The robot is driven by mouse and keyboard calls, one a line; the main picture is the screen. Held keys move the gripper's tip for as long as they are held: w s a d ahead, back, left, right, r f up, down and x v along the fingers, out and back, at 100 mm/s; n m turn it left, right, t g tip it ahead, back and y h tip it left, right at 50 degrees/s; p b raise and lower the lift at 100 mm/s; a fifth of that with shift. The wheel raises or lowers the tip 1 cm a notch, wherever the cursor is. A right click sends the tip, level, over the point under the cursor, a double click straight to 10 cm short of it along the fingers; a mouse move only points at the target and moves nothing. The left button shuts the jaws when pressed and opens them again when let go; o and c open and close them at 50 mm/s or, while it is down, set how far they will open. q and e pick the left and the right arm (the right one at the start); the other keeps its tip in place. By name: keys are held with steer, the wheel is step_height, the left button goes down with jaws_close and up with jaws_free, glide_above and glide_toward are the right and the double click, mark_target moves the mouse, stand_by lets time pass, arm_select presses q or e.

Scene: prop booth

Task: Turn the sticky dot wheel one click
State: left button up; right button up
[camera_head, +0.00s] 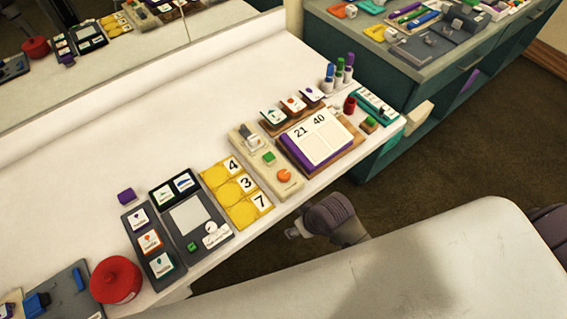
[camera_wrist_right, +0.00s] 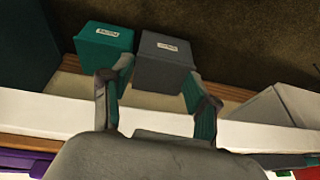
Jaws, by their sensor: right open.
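A small orange wheel (camera_head: 284,175) with a notch lies on a beige board (camera_head: 243,138), which also carries a green square (camera_head: 268,158). No label readable here tells which is the sticky dot wheel; the orange one looks the likelier. My right gripper (camera_head: 292,234) is beside the table's front edge, apart from both. In the right wrist view its two fingers (camera_wrist_right: 153,105) are spread with nothing between them. My left gripper is not in view.
A yellow number board (camera_head: 240,210), a purple-edged calendar (camera_head: 316,138) and a red round container (camera_head: 116,279) stand along the white table (camera_head: 80,170). A teal bin (camera_wrist_right: 104,45) and a grey bin (camera_wrist_right: 164,62) show beyond my fingers. The table's back is clear.

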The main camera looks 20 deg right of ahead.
steer(key=w+a+r+n+g+y+p, duration=0.1)
steer(key=w+a+r+n, duration=0.25)
steer(key=r, duration=0.55)
steer(key=w+a+r+n+y+p, duration=0.1)
steer(key=w+a+r+n, duration=0.3)
steer(key=r, duration=0.5)
steer(key=n+g+h, duration=0.2)
steer(key=h, duration=0.2)
glide_toward(284, 174)
step_height(284, 174, down, 9)
steer(key=shift+w+r+p, duration=0.1)
steer(key=shift+p, duration=0.9)
jaws_close()
